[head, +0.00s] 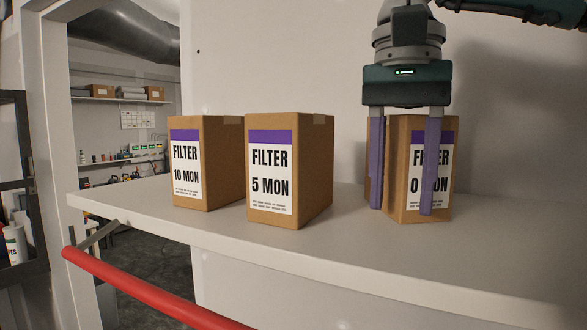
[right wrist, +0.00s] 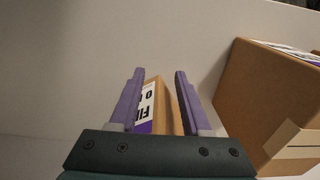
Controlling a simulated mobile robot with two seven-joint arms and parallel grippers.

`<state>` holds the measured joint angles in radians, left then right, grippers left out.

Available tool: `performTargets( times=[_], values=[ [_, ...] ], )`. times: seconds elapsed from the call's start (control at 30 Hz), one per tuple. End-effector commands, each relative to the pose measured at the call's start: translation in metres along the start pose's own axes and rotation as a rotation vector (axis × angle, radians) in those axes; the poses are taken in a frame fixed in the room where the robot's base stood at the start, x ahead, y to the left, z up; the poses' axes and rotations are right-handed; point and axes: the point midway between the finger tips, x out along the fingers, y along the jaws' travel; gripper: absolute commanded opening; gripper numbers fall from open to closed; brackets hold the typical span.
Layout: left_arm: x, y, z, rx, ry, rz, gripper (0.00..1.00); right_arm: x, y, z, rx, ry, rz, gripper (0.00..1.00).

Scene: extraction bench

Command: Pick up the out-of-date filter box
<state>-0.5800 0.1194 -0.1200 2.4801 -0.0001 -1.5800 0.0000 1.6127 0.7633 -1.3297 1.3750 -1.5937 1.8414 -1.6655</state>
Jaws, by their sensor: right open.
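The filter box marked 0 MON (head: 447,185) stands upright on the shelf at the right in the head view. A finger covers part of its label. My right gripper (head: 402,211) points down at this box, with both fingers overlapping it in the head view. In the right wrist view the gripper (right wrist: 160,72) is open, and part of the box (right wrist: 164,95) with its label shows between the fingers. I cannot tell whether either finger touches it. Boxes marked 5 MON (head: 316,170) and 10 MON (head: 224,165) stand to the left. My left gripper is out of view.
The white shelf (head: 340,245) has clear room between the 5 MON and 0 MON boxes and along its front. A wall rises behind. A red bar (head: 150,290) runs below the shelf at the left. Another box (right wrist: 265,95) stands at the right in the right wrist view.

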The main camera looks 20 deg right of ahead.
Motion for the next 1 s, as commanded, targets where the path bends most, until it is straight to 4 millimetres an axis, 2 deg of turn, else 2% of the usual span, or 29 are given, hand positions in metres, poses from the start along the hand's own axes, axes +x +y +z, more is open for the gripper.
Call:
performTargets(
  times=[0.07,0.43,0.77,1.0],
  values=[
    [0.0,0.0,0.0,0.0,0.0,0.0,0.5,0.0,0.0,0.0,0.0,0.0,0.0,0.58],
    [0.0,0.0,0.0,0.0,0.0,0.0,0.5,0.0,0.0,0.0,0.0,0.0,0.0,1.0],
    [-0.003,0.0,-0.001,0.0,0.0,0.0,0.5,-0.003,0.0,0.0,0.0,0.0,0.0,1.0],
    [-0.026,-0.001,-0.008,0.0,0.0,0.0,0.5,-0.031,0.0,0.0,0.0,0.001,-0.001,1.0]
  ],
)
